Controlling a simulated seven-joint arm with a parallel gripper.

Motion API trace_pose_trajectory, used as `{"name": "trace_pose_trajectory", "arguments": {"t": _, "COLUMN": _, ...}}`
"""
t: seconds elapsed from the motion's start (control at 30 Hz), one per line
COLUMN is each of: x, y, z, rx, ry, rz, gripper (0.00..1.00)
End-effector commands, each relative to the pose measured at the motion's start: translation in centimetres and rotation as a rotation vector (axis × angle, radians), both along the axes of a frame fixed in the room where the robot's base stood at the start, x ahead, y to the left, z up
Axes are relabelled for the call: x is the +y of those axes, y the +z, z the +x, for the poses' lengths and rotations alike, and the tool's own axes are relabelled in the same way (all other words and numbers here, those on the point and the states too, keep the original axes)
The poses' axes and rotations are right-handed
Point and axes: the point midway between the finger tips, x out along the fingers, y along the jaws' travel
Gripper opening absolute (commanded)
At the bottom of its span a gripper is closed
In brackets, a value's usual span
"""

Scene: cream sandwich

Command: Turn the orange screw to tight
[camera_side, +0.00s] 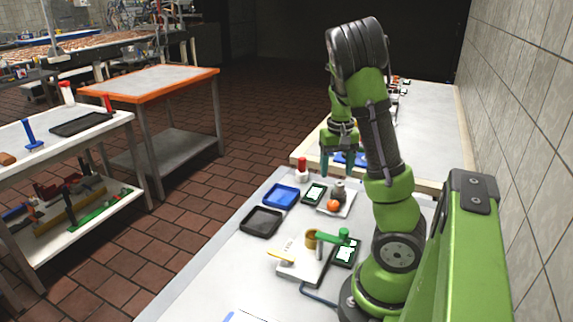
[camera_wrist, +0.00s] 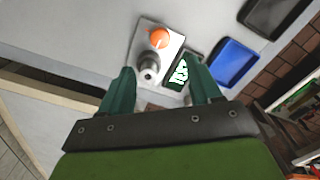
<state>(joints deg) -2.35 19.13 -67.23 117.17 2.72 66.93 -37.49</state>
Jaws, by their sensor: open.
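The orange screw (camera_wrist: 159,38) is a round orange knob on a light plate (camera_wrist: 172,41), with a pale mark on its face in the wrist view. In the side view the orange screw (camera_side: 334,205) sits on the white plate beside a grey cylindrical part (camera_side: 339,188). That grey part (camera_wrist: 149,66) lies between the screw and my gripper in the wrist view. My gripper (camera_wrist: 160,86) has two green fingers spread apart with nothing between them. In the side view my gripper (camera_side: 338,168) hangs above and behind the plate, apart from the screw.
A small dark device with a lit display (camera_wrist: 181,72) stands beside the plate. A blue tray (camera_side: 281,196) and a black tray (camera_side: 262,220) lie to its left. A tiled wall (camera_side: 535,120) bounds the right.

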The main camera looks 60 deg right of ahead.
Motion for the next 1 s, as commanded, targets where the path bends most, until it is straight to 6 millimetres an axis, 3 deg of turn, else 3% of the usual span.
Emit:
{"name": "trace_pose_trajectory", "arguments": {"t": 0.3, "x": 0.0, "y": -7.0, "z": -0.1, "rx": 0.005, "ry": -0.002, "rz": 0.002, "gripper": 0.63}}
{"name": "trace_pose_trajectory", "arguments": {"t": 0.5, "x": 0.0, "y": -9.7, "z": 0.0, "rx": 0.002, "ry": 0.000, "rz": 0.001, "gripper": 0.63}}
{"name": "trace_pose_trajectory", "arguments": {"t": 0.93, "x": 0.0, "y": -10.8, "z": 0.0, "rx": -0.001, "ry": 0.001, "rz": 0.000, "gripper": 0.63}}
{"name": "trace_pose_trajectory", "arguments": {"t": 1.0, "x": 0.0, "y": -10.7, "z": 0.1, "rx": -0.001, "ry": 0.001, "rz": 0.000, "gripper": 0.54}}
